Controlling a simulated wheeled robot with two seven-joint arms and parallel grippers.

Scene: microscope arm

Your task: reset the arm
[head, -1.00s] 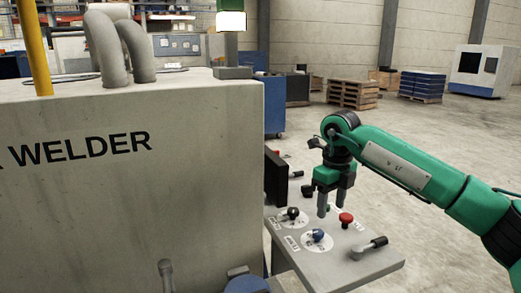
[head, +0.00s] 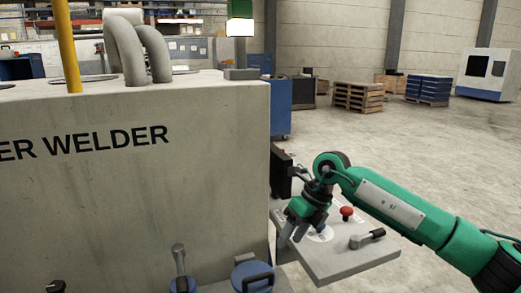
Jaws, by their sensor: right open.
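My right gripper (head: 292,235) is on the green arm that comes in from the right. It is open, with its two grey fingers apart and pointing down and left, with nothing seen between them. It is over the left part of a grey control panel (head: 352,262), beside the welder. Whether the fingers touch the panel I cannot tell. The panel carries a red push button (head: 346,213) and a black-handled lever (head: 367,239). The gripper hides part of the panel, including the dark knob there. My left gripper is not in view. No microscope shows.
The large grey welder housing (head: 140,185) fills the left, close to my gripper. A black plate (head: 281,172) stands upright at the panel's back. Blue-based fittings (head: 252,274) are at the bottom. Wooden pallets (head: 358,97) stand far off on open concrete floor.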

